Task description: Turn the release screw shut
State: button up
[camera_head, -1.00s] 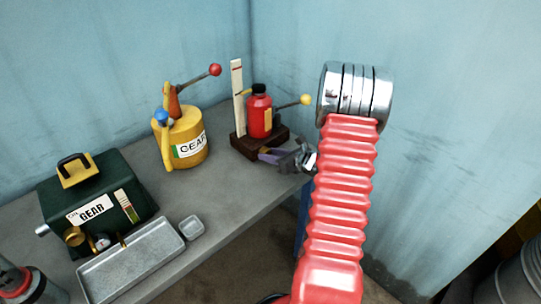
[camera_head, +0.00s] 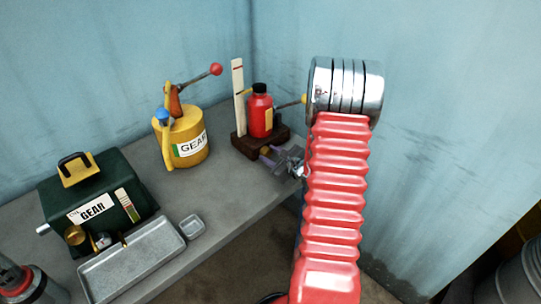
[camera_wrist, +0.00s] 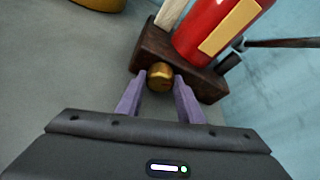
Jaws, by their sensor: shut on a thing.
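The brass release screw (camera_wrist: 160,76) sticks out from the front of the dark brown wooden base (camera_wrist: 212,90) under a red bottle (camera_wrist: 212,30). My gripper (camera_wrist: 160,92) has one purple finger on each side of the screw and is shut on it. In the head view the small screw (camera_head: 264,151) shows at the front of the base (camera_head: 241,146), with my gripper (camera_head: 270,158) at it. The faces where the fingers touch the screw are too small to make out.
A lever with a yellow knob (camera_head: 304,99) reaches right from the red bottle's stand, partly behind my arm. A white upright strip (camera_head: 237,90) stands on the base.

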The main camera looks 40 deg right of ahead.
jog(key=shift+a, duration=0.1)
dwell(0.4)
jog(key=o, duration=1.1)
jog(key=shift+s, duration=0.1)
jog(key=v, duration=1.3)
jog(key=shift+s+a, duration=0.15)
jog(key=shift+s, duration=0.15)
